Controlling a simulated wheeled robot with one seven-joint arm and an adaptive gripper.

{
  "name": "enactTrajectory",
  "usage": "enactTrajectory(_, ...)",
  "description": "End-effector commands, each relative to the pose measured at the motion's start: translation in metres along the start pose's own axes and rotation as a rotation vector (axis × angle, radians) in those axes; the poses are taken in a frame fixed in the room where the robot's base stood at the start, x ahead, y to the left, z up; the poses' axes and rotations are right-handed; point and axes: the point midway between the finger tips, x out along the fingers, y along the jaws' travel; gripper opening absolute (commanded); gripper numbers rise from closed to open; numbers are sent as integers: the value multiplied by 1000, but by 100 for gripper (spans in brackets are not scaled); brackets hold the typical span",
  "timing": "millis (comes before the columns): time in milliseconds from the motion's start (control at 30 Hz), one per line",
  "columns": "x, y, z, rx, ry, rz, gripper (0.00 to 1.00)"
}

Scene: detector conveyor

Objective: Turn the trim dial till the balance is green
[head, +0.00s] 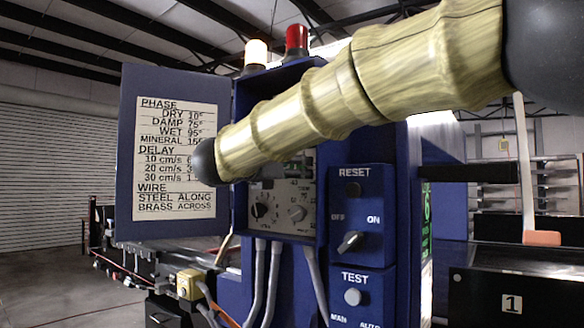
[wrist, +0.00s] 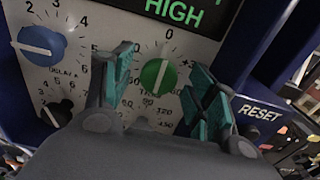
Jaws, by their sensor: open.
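In the wrist view, a round green dial (wrist: 157,76) with a white pointer line sits on the pale panel (wrist: 97,22), below a "0" mark. Its pointer is nearly upright, leaning slightly right. My gripper (wrist: 160,92) is open, one teal-padded finger on each side of the dial. I cannot tell whether the fingers touch the dial or panel. The dial's name is not readable. A black display (wrist: 222,12) above shows "HIGH" in green letters, cut off at the top.
A blue dial (wrist: 42,45) and a black dial (wrist: 57,113) sit left of my gripper. The open blue cabinet door (head: 127,228) carries a settings chart (head: 176,150). RESET and TEST boxes with a rotary switch (head: 350,242) stand at the cabinet's right.

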Motion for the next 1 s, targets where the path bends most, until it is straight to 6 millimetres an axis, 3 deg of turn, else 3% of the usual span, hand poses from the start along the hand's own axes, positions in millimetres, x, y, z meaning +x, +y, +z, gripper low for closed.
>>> enactTrajectory(167, 0, 0, 0, 0, 0, 0, 54)
enactTrajectory(400, 0, 0, 0, 0, 0, 0, 13)
enactTrajectory(733, 0, 0, -1, -35, 0, 0, 13)
enactTrajectory(1000, -1, 1, -2, -191, 1, 0, 13)
